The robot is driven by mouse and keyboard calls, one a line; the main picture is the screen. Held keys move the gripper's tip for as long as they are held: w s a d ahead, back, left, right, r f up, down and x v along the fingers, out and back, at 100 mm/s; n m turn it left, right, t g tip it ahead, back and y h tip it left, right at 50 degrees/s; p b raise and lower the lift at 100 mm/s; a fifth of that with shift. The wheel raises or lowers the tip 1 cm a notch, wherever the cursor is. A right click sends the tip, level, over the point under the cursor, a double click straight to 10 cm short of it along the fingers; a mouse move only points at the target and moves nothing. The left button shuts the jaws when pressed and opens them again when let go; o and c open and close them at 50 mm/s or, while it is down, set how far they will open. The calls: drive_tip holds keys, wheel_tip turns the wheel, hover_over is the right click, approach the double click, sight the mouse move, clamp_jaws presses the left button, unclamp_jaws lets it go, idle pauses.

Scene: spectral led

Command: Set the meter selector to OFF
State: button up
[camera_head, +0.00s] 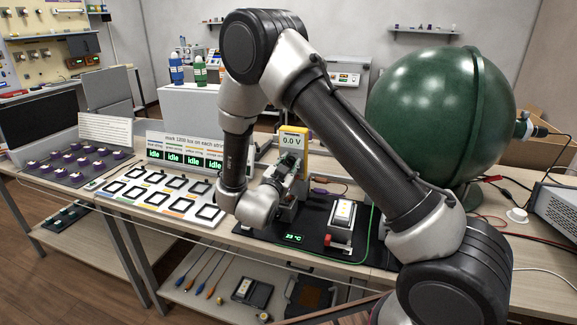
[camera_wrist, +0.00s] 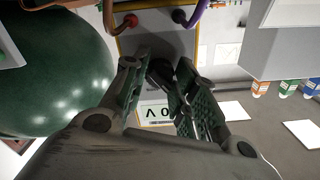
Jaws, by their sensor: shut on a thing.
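The meter (camera_head: 293,131) is a yellow-framed unit standing upright on the bench, its display reading 0.0 V. In the wrist view the meter's grey face (camera_wrist: 153,42) appears upside down, with part of its display (camera_wrist: 155,113) showing between my fingers. The selector (camera_wrist: 160,72) is a dark round knob on that face. My gripper (camera_wrist: 163,66) has its two green-padded fingers on either side of the knob, shut on it. In the head view my gripper (camera_head: 284,174) is in front of the meter and hides its lower half. The knob's pointer and markings cannot be read.
A large green sphere (camera_head: 440,110) stands right of the meter. Left is a panel of square frames (camera_head: 158,193) under "idle" displays. Red (camera_wrist: 131,20) and purple (camera_wrist: 180,16) leads plug into the meter.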

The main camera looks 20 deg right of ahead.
drive_tip(key=n, duration=0.4)
drive_tip(key=shift+n, duration=2.1)
drive_tip(key=o, duration=1)
drive_tip(key=shift+o, duration=0.2)
drive_tip(key=v, duration=1.2)
